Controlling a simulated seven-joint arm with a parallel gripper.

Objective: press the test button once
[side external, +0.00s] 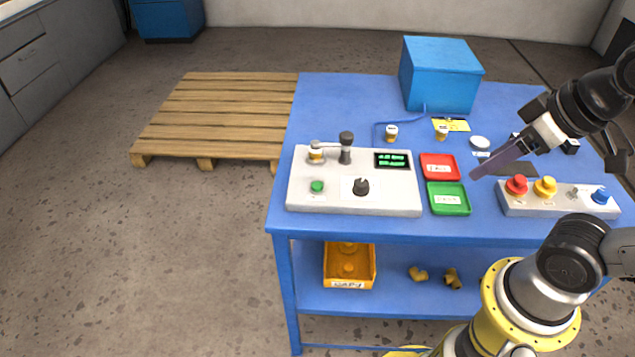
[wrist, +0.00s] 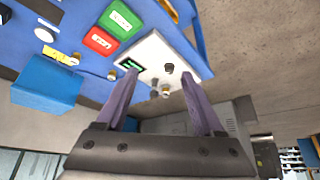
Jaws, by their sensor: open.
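A white test panel (side external: 400,203) lies on the blue table. A round green button (side external: 317,187) sits on its front left, below a clamp with a lever (side external: 346,150). A black knob (side external: 361,187) is right of the button, and a small screen with green text (side external: 391,160) is at the back right. My gripper (side external: 474,175) is above the table, well right of the panel and apart from it. In the wrist view my gripper (wrist: 160,80) has its two fingers spread with nothing between them. The panel (wrist: 170,46) shows beyond them; I cannot make out the green button there.
A red tray (side external: 440,160) and a green tray (side external: 448,211) lie between the panel and my gripper. A control box (side external: 530,208) with red, yellow and blue knobs is at the right. A blue box (side external: 440,75) stands at the back. Small valves (side external: 391,132) stand behind the panel.

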